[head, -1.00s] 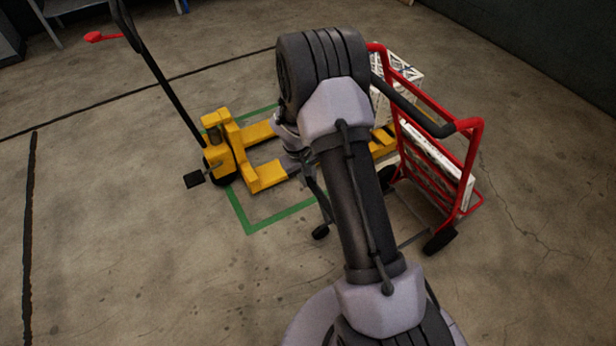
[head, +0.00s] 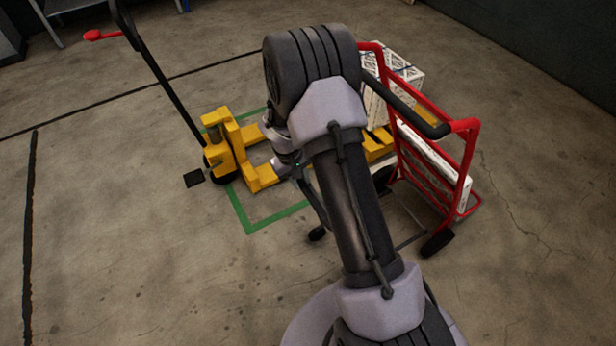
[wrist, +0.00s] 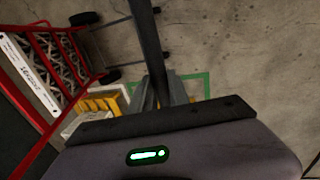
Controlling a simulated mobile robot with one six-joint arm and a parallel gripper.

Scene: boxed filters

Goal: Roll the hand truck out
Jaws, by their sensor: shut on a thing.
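The red hand truck (head: 468,165) stands at the right of the head view, with dark wheels (head: 437,243) on the floor. A white boxed filter (head: 436,152) leans on its frame. In the wrist view the red frame (wrist: 62,50) and the labelled white box (wrist: 30,72) are at the left. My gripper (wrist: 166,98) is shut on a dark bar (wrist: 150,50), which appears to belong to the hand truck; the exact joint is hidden. In the head view my arm hides much of the grip and part of the truck.
A yellow pallet jack (head: 218,150) with a long black handle stands left of the hand truck, its forks reaching behind my arm. A white crate-like box (head: 405,68) is behind the truck. Green tape (head: 270,219) marks the floor. Open floor lies at left and front.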

